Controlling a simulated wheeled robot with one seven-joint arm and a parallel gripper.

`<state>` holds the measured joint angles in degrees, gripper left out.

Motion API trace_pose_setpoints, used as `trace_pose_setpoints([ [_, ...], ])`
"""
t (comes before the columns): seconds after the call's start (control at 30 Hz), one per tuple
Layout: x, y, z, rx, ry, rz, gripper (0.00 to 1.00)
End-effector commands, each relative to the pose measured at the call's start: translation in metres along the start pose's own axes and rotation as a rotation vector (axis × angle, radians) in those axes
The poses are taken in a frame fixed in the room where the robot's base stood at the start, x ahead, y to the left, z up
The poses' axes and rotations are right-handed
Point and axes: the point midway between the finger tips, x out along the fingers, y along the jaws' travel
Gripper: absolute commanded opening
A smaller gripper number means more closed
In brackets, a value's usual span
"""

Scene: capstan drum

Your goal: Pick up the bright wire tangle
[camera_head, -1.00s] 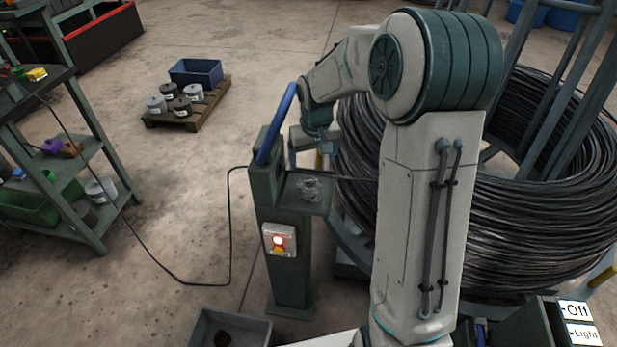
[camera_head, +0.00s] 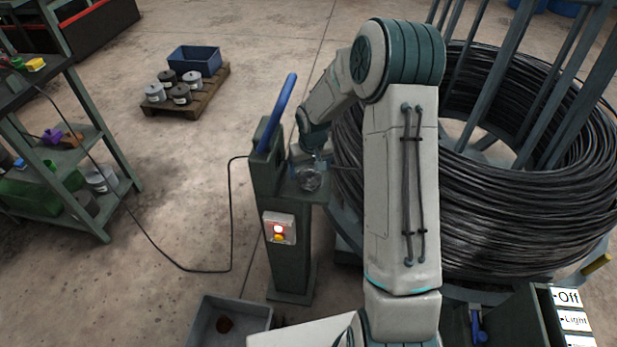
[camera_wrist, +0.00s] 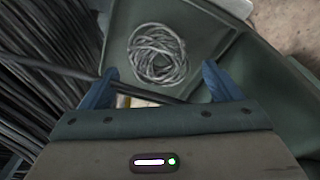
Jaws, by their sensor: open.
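The bright wire tangle (camera_wrist: 157,54) is a loose silvery coil lying on the small green shelf (camera_wrist: 207,27) of a post. In the head view the tangle (camera_head: 311,180) shows on the shelf beside the post (camera_head: 290,250). My gripper (camera_wrist: 160,75) is open, its two blue fingers spread apart, with the tangle just beyond the fingertips in the wrist view. Nothing shows between the fingers except the shelf and a dark wire strand (camera_wrist: 100,82) crossing there. In the head view my gripper (camera_head: 310,163) is small and close to the tangle; whether it touches cannot be told.
A large black wire coil (camera_head: 530,215) on a frame stands right of the shelf. A blue lever (camera_head: 281,112) rises from the post, which carries a lit red button box (camera_head: 279,229). A grey bin (camera_head: 208,325) stands on the floor. Open floor lies left of the post.

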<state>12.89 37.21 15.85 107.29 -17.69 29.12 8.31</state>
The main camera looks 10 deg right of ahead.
Motion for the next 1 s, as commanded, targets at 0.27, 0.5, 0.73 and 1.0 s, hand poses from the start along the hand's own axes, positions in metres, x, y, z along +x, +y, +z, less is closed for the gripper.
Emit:
trace_pose_setpoints([
  [0.27, 0.028, 0.000, 0.000, -0.001, 0.000, 0.000, 0.85],
  [0.5, 0.030, 0.001, -0.001, 0.000, 0.002, 0.000, 0.85],
  [0.73, 0.030, 0.001, -0.001, 0.000, 0.002, 0.000, 0.35],
  [1.0, 0.029, 0.001, -0.001, 0.000, 0.002, 0.000, 0.35],
])
